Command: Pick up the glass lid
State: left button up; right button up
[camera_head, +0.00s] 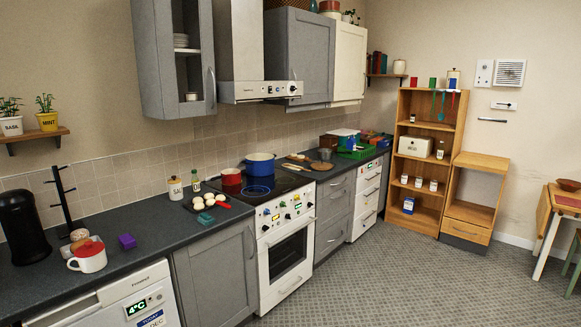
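On the black cooktop (285,181) a round, see-through disc with a blue rim (258,190) lies near the front left; it looks like the glass lid, though it is small and dark. A blue pot (260,166) stands behind it and a red pot (231,178) stands to its left. Neither of my grippers is in view.
A tray with eggs (209,201) and a red-handled item sit left of the cooktop. A white and red jug (87,258) and a purple block (127,242) stand on the left counter. The floor (380,264) before the oven is clear. A table (556,214) stands far right.

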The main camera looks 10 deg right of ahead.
aim_at(321, 165)
jog(key=i+l+z, duration=0.45)
jog(key=i+z, duration=0.6)
jog(key=i, duration=0.2)
jog(key=i+z, duration=0.1)
jog(key=i, duration=1.85)
jog(key=i+u, duration=0.15)
jog(key=i, duration=0.3)
jog(key=i+l+u, duration=0.15)
jog(key=i, duration=0.35)
jog(key=i+l+u, duration=0.15)
jog(key=i, duration=0.3)
jog(key=i+u, duration=0.2)
jog(key=u, duration=0.2)
jog(key=i+l+u, duration=0.1)
jog(key=u, duration=0.35)
jog(key=i+l+u, duration=0.2)
jog(key=u, duration=0.2)
jog(key=i+l+u, duration=0.2)
jog(key=u, duration=0.25)
jog(key=i+l+u, duration=0.1)
jog(key=l+u, duration=0.3)
jog(key=j, duration=0.15)
